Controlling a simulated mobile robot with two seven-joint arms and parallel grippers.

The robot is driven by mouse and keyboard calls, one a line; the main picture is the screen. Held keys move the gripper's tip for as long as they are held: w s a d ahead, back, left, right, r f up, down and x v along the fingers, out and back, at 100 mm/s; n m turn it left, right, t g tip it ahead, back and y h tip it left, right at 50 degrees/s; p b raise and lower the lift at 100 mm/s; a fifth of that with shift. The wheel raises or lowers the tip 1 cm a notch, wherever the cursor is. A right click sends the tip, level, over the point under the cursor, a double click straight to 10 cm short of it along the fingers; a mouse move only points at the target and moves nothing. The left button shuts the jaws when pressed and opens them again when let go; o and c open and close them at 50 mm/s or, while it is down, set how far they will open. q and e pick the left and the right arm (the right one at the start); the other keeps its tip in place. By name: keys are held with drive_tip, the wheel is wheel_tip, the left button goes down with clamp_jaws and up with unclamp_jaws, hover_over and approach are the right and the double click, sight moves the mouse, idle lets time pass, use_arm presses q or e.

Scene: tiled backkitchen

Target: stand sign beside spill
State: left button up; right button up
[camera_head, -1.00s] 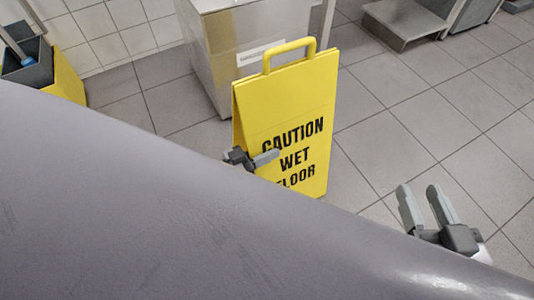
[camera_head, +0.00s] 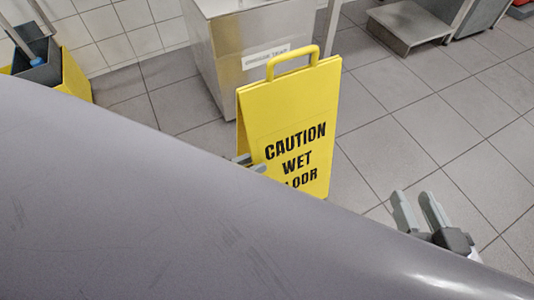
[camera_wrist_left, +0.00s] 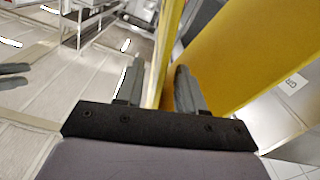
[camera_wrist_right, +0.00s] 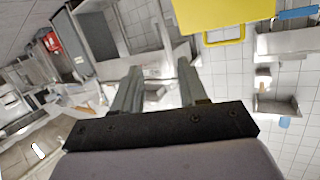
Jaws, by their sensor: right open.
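The yellow caution wet floor sign (camera_head: 290,110) is upright in the middle of the head view, its handle on top. Its lower part is hidden behind my own arm. My left gripper (camera_head: 251,162) is at the sign's left edge, mostly hidden in the head view. In the left wrist view its spread fingers (camera_wrist_left: 160,68) lie on either side of a yellow panel edge (camera_wrist_left: 168,40); contact is unclear. My right gripper (camera_head: 418,205) is open and empty, to the right of the sign. It also shows empty in the right wrist view (camera_wrist_right: 160,68). I cannot make out a spill.
A yellow and grey bucket (camera_head: 72,75) is at the far left by the tiled wall. A low steel step (camera_head: 410,28) is at the back right. Tiled floor (camera_head: 420,115) is clear right of the sign.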

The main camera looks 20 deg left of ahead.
use_arm(q)
drive_tip(key=p+v, duration=0.1)
drive_tip(key=v, duration=0.5)
drive_tip(key=shift+s+a, duration=0.2)
drive_tip(key=shift+s, duration=0.1)
use_arm(e)
drive_tip(key=shift+w+a+m+g, duration=0.25)
drive_tip(key=shift+a+m+g, duration=0.05)
drive_tip(key=shift+a, duration=0.2)
drive_tip(key=shift+r, duration=0.1)
